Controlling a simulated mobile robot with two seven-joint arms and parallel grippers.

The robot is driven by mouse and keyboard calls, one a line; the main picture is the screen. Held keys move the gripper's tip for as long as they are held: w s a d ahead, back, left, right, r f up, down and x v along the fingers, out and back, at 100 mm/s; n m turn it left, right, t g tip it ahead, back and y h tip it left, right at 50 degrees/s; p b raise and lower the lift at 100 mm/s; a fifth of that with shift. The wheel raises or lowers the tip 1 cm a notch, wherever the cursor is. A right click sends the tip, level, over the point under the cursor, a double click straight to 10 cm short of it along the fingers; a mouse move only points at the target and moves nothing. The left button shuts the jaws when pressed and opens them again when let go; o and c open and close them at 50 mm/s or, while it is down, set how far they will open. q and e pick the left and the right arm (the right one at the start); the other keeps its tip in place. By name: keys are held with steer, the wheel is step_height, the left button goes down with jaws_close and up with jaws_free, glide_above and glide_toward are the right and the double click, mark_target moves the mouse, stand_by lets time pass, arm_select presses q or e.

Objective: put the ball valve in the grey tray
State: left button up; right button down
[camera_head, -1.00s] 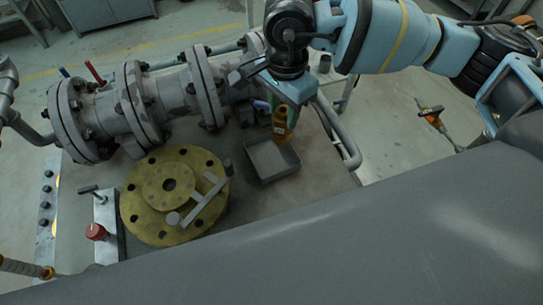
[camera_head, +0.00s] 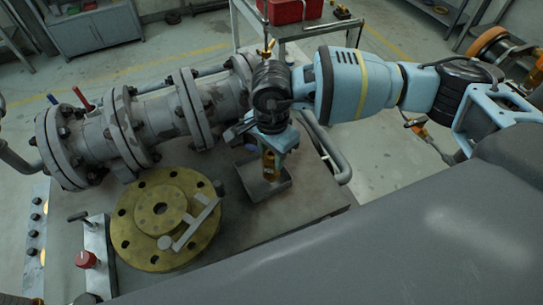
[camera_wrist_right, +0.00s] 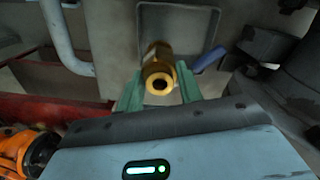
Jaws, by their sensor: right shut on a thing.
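My right gripper (camera_head: 270,155) is shut on the ball valve (camera_head: 268,167) and points down over the grey tray (camera_head: 274,199). The valve is brass-coloured and hangs below the fingers. In the right wrist view the ball valve (camera_wrist_right: 158,72) sits between the two green fingers, with its round open end towards the camera and a blue handle (camera_wrist_right: 209,59) to its right. The grey tray (camera_wrist_right: 183,12) shows behind it there. Whether the valve touches the tray floor I cannot tell. My left gripper is not in view.
A large flanged pipe (camera_head: 160,112) runs along the back of the table. A yellow flange disc (camera_head: 130,238) with a grey handled part lies left of the tray. A red knob (camera_head: 87,260) is at the left. A red box (camera_head: 290,11) stands behind. The table right of the tray is clear.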

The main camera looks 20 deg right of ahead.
steer(key=shift+f, duration=0.75)
steer(key=shift+f, duration=0.15)
steer(key=c, duration=0.9)
jaws_free()
steer(key=shift+r, duration=0.25)
step_height(320, 180, up, 12)
steer(key=shift+f, duration=0.1)
